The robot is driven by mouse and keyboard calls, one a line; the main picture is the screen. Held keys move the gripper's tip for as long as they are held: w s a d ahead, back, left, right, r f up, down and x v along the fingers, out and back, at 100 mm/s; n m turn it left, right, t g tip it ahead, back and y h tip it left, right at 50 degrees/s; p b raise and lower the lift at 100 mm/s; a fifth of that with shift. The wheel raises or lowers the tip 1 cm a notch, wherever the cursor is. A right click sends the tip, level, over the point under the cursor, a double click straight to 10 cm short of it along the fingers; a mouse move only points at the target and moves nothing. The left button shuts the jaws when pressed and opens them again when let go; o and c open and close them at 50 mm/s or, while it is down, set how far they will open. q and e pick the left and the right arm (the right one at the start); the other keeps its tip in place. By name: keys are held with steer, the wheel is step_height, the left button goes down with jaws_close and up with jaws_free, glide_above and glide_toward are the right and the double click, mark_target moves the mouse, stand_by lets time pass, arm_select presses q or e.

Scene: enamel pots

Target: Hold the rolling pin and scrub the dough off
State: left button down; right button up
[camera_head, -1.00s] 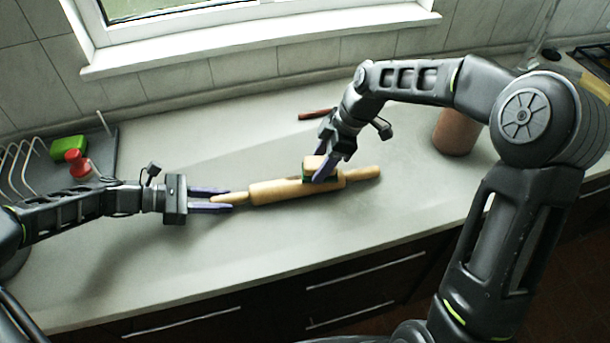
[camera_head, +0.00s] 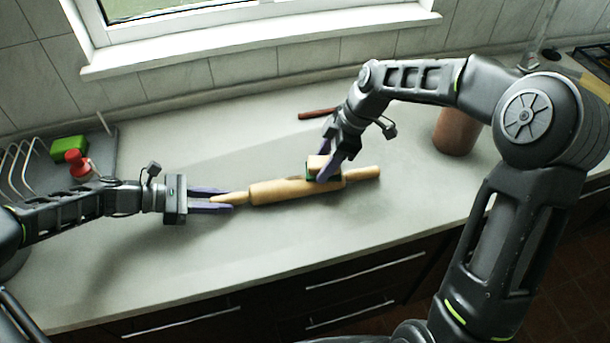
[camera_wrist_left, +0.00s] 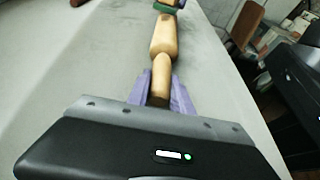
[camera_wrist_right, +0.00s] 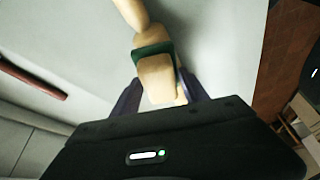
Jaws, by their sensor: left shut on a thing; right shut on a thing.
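The wooden rolling pin (camera_head: 275,191) lies on the counter, tilted slightly up to the right. My left gripper (camera_head: 232,199) is shut on its left handle, which also shows between the fingers in the left wrist view (camera_wrist_left: 160,88). My right gripper (camera_head: 323,170) is shut on a sponge (camera_head: 314,164), tan with a dark green layer. The sponge rests against the right part of the pin's barrel, green side toward the wood. In the right wrist view the sponge (camera_wrist_right: 156,78) sits between the fingers and hides part of the pin.
A dish rack with a green sponge (camera_head: 69,150) and a red-capped bottle (camera_head: 78,163) stands at the left. A dark red stick-like object (camera_head: 318,114) lies behind the pin. A brown pot (camera_head: 456,132) stands at the right. The counter's front (camera_head: 150,290) is clear.

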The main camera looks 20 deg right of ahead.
mark_target(309, 165)
steer(key=shift+a+f, duration=0.15)
steer(key=shift+a, duration=1.85)
steer(key=shift+a, duration=0.15)
steer(key=shift+a, duration=2.4)
steer(key=shift+w+r, duration=0.15)
steer(key=shift+r, duration=0.5)
step_height(309, 165, up, 12)
